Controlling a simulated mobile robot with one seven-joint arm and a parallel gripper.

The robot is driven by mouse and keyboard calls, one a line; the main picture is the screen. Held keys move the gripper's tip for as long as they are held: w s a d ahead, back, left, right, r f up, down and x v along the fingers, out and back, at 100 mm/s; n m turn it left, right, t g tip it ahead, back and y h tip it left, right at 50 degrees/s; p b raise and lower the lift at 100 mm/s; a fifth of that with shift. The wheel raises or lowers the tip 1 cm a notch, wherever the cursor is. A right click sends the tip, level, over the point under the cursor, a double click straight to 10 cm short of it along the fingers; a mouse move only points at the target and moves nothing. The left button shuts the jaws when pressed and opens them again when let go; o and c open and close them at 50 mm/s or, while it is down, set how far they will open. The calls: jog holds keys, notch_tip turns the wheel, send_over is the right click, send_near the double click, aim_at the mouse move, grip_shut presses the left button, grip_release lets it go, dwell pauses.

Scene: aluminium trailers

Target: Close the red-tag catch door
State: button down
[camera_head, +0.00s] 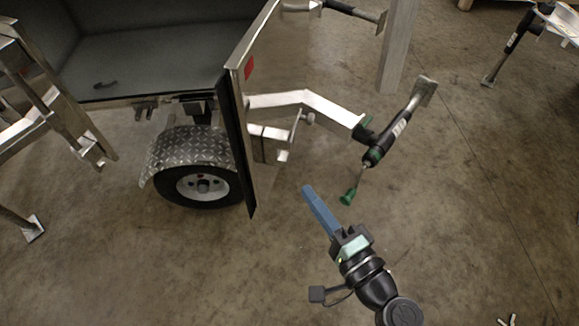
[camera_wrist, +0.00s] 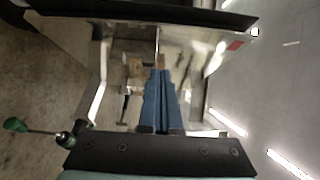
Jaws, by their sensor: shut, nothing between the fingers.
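The red-tag catch door (camera_head: 236,105) stands open at the right side of the trailer's opening, seen nearly edge-on in the head view. Its red tag (camera_head: 249,68) is on the face towards the right. In the wrist view the tag (camera_wrist: 236,45) is at the upper right on a bright metal face, with a dark edge above it. My gripper (camera_head: 307,191) has blue fingers, held together and empty, right of the door's lower end and apart from it in the head view. In the wrist view the fingers (camera_wrist: 160,75) point towards the metalwork. I cannot make out the catch clearly.
The trailer's grey floor (camera_head: 150,65) holds a small dark object (camera_head: 105,85). A wheel (camera_head: 203,186) sits under a tread-plate fender. A metal drawbar (camera_head: 320,108) and a jack with green ends (camera_head: 385,140) stand right of the door. Concrete floor (camera_head: 460,210) is open at right.

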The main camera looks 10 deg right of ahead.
send_near(256, 145)
jog(key=w+d, duration=0.2)
jog(key=w, duration=0.2)
jog(key=a, duration=0.1)
jog(key=w+a, duration=0.1)
jog(key=a, duration=0.1)
jog(key=shift+a, duration=0.25)
jog(key=shift+w+a, duration=0.2)
jog(key=shift+a, duration=0.25)
